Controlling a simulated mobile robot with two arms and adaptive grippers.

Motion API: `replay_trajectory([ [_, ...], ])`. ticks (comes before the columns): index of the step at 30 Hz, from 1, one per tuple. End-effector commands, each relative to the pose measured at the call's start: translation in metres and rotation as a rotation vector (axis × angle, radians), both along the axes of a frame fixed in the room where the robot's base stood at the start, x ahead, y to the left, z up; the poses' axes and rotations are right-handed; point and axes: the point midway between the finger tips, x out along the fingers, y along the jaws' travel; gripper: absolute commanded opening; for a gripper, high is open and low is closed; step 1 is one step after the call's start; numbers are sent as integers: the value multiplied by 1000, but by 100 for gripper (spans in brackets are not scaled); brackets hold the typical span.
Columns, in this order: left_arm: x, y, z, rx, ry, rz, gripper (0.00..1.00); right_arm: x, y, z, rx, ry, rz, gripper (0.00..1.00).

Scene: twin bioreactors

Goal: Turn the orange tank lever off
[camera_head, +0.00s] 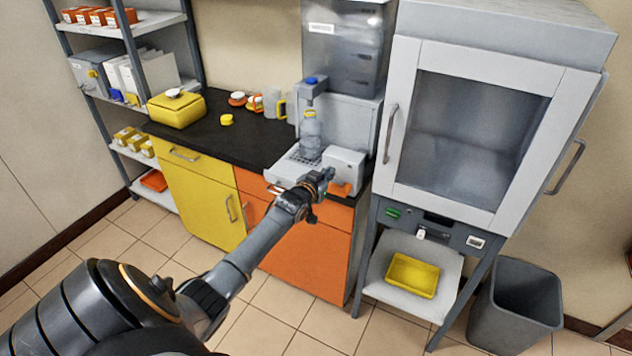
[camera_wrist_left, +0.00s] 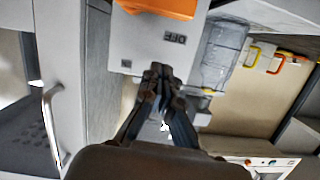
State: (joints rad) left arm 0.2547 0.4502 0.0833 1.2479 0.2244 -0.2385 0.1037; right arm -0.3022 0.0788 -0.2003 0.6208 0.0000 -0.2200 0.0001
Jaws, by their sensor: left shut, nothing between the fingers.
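An orange part (camera_head: 341,189), which looks like the tank lever, shows at the front of the white box (camera_head: 345,162) on the dispenser. In the left wrist view the orange lever (camera_wrist_left: 158,8) is cut off by the top edge. Below it is a white face (camera_wrist_left: 150,40) with an upside-down label that seems to read OFF. My left gripper (camera_head: 325,176) is in front of the white box. In the wrist view its fingers (camera_wrist_left: 160,72) are together and empty, apart from the orange lever. Whether they touch the white face I cannot tell. My right gripper is not in view.
A clear bottle (camera_head: 310,138) stands in the dispenser beside the white box. The tall glass-doored cabinet (camera_head: 470,135) is close on the right. A yellow box (camera_head: 177,110) and small items sit on the dark counter (camera_head: 215,138). Floor before the orange cupboard (camera_head: 305,262) is clear.

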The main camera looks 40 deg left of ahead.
Motion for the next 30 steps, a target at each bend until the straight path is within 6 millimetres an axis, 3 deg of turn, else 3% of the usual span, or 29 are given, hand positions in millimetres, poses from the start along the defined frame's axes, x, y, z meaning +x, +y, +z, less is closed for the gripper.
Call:
replay_trajectory([
  [9,-50,-12,5,-2,6,0,0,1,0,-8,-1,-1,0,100],
  [15,-73,-18,11,-1,6,1,0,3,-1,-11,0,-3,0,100],
  [30,-84,-20,16,-1,5,0,0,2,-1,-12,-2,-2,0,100],
])
